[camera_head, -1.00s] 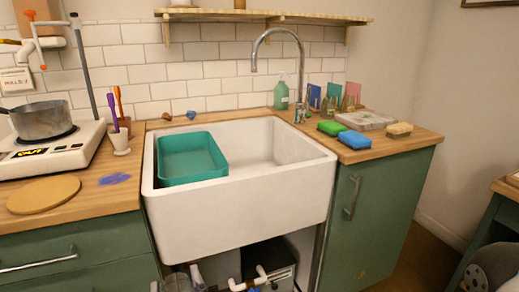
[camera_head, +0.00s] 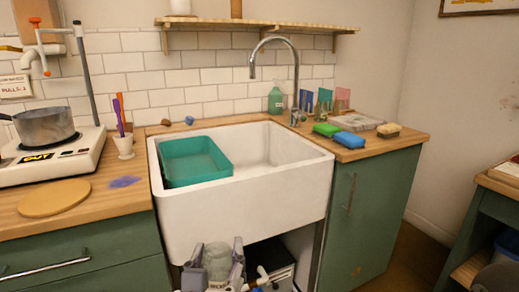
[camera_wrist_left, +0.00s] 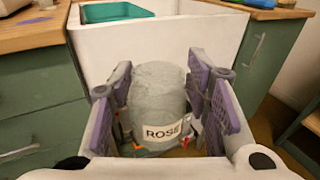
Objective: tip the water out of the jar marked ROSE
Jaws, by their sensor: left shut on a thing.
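My left gripper (camera_head: 218,262) is at the bottom of the head view, in front of the white sink (camera_head: 250,190) and below its rim. It is shut on a greyish jar (camera_head: 217,258), which looks about upright. In the left wrist view the jar (camera_wrist_left: 158,90) stands between both purple-padded fingers, with the label ROSE (camera_wrist_left: 163,131) facing the camera. How much water it holds I cannot tell. The sink also shows behind the jar in the left wrist view (camera_wrist_left: 150,40). My right gripper is not in view.
A teal tub (camera_head: 195,165) fills the left part of the sink; the right part is bare. A tap (camera_head: 296,75) arches behind. Green (camera_head: 326,129) and blue (camera_head: 350,140) sponges lie right of the sink. A hot plate (camera_head: 60,160) with a pot stands left.

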